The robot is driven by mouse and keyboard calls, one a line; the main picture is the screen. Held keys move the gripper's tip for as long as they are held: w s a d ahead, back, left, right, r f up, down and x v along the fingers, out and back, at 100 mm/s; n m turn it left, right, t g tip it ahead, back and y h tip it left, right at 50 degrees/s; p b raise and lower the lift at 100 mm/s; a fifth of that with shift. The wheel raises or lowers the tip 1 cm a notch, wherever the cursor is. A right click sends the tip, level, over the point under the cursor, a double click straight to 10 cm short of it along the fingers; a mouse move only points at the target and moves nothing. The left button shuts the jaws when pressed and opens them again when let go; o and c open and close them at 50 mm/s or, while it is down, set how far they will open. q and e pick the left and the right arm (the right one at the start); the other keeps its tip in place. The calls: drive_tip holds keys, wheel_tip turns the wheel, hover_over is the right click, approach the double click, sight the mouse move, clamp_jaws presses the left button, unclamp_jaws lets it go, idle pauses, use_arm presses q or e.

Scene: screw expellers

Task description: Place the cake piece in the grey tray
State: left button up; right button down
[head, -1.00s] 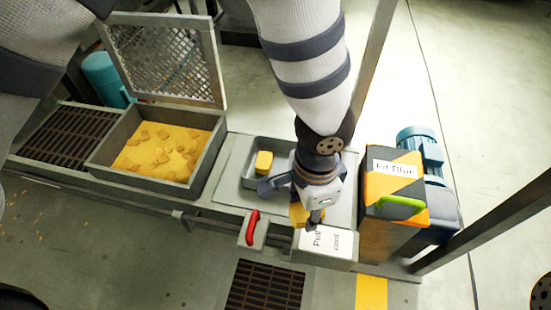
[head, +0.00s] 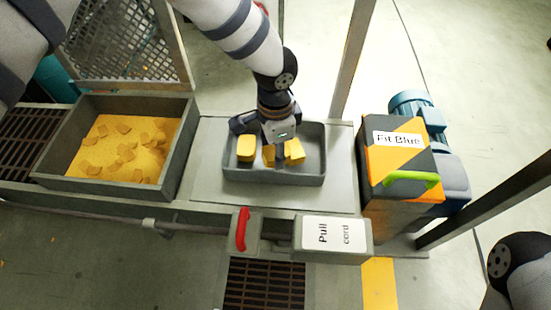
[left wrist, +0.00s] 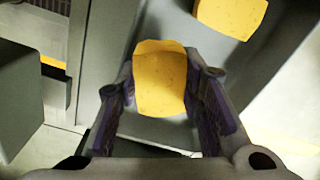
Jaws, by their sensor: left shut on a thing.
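The grey tray (head: 312,178) lies on the bench in the middle of the head view. A yellow cake piece (head: 246,148) rests in its left part. My left gripper (head: 277,150) points down over the tray, shut on a yellow cake piece (left wrist: 160,80) that shows between its fingers in the left wrist view. In the head view, yellow patches show at the gripper's tip; I cannot tell whether they are one piece or two, nor whether the held piece touches the tray floor. Another yellow piece (left wrist: 232,14) shows at the top of the wrist view. My right gripper is out of view.
A grey bin (head: 180,165) of yellow meal and cake pieces stands left, its mesh lid (head: 125,45) open. In front are a red handle (head: 242,229) and a "Pull cord" box (head: 335,236). An orange-striped box (head: 400,155) and a post (head: 352,55) stand right of the tray.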

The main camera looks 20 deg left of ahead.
use_arm(q)
drive_tip(key=shift+w+a+f, duration=0.1)
drive_tip(key=shift+w+f, duration=0.1)
drive_tip(key=shift+f, duration=0.1)
drive_tip(key=f, duration=0.1)
drive_tip(key=f+b, duration=0.1)
drive_tip(key=f, duration=0.2)
drive_tip(key=shift+w+a+b, duration=0.2)
drive_tip(key=shift+a+b, duration=0.05)
drive_tip(key=shift+b, duration=0.05)
clamp_jaws()
drive_tip(key=shift+w+r, duration=0.1)
drive_tip(key=shift+r, duration=0.05)
drive_tip(key=o, duration=1.3)
unclamp_jaws()
drive_tip(key=shift+c, duration=0.2)
wheel_tip(320, 180, up, 12)
drive_tip(key=p, duration=0.3)
drive_tip(key=shift+p, duration=0.35)
